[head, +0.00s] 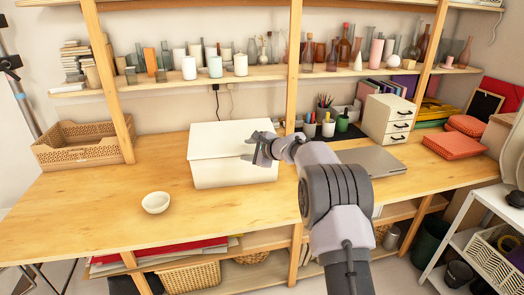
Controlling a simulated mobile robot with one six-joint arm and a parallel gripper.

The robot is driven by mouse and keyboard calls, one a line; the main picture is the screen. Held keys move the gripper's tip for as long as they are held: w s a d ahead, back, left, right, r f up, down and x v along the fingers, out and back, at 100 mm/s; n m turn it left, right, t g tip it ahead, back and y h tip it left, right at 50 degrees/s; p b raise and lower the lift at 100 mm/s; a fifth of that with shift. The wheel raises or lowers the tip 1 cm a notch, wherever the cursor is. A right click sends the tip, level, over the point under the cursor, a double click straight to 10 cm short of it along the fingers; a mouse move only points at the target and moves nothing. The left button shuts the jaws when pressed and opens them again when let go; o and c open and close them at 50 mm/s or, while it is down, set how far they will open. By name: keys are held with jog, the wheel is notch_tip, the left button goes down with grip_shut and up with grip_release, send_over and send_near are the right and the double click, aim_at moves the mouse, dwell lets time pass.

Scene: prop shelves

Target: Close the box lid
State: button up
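A white box (236,173) stands on the wooden table, left of the picture's middle. Its white lid (225,138) lies across the top and looks flat or nearly so. I cannot tell whether it is fully shut. My gripper (250,147) is over the right part of the lid, with its fingers pointing left and spread apart. Nothing shows between the fingers. I cannot tell whether they touch the lid. My gripper hides part of the lid's right side.
A white bowl (156,202) sits on the table at the front left. A wicker basket (84,147) is at the back left. A grey laptop (370,160), pen cups and a white drawer unit (387,118) stand to the right. Wooden posts rise to a shelf of bottles.

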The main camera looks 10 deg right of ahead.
jog(key=p+v, duration=0.2)
jog(key=v, duration=1.3)
jog(key=shift+s, duration=0.15)
jog(key=s+a+r+n+g, duration=0.1)
jog(key=s+a+r+n, duration=0.2)
jog(key=s, duration=0.5)
jog(key=s+a+r+n+g, duration=0.2)
jog(key=s+a+n, duration=0.1)
jog(key=s+a, duration=0.35)
jog(key=s+a+r+n+g, duration=0.1)
jog(key=s+a+r+n, duration=0.15)
jog(key=s, duration=0.55)
jog(key=s+f+n+g+h, duration=0.1)
jog(key=s+f+n, duration=0.2)
jog(key=s, duration=0.7)
jog(key=s+d+f+n+h, duration=0.1)
jog(key=s+f+n+h, duration=0.1)
jog(key=s, duration=0.9)
jog(key=shift+s+f+n+g+h, duration=0.3)
jog(key=shift+f+n+g, duration=0.1)
jog(key=shift+f+n, duration=0.5)
jog(key=shift+d, duration=0.1)
